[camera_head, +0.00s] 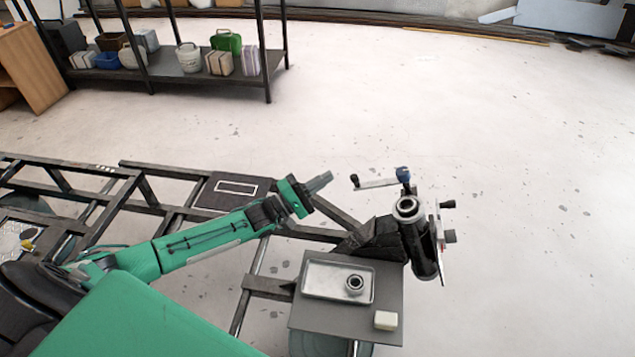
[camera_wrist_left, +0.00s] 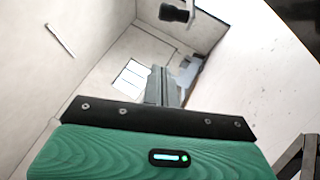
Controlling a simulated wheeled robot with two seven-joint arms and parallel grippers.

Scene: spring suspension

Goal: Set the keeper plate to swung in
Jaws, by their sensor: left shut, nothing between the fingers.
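A dark upright cylinder (camera_head: 421,250) with a round ring (camera_head: 408,207) at its top stands at the right end of the frame. A thin pale bar (camera_head: 378,184), which looks like the keeper plate, reaches left from a blue-topped post (camera_head: 403,175). It has a black knob (camera_head: 354,180) at its free end and lies clear of the ring's opening. My left gripper (camera_head: 321,182) is shut and empty, a little left of that knob and apart from it. In the left wrist view the shut fingers (camera_wrist_left: 171,88) point toward a black knob (camera_wrist_left: 174,13). My right gripper is not in view.
A thin plate with dark knobs (camera_head: 448,236) sits on the cylinder's right side. Open floor lies beyond the dark frame.

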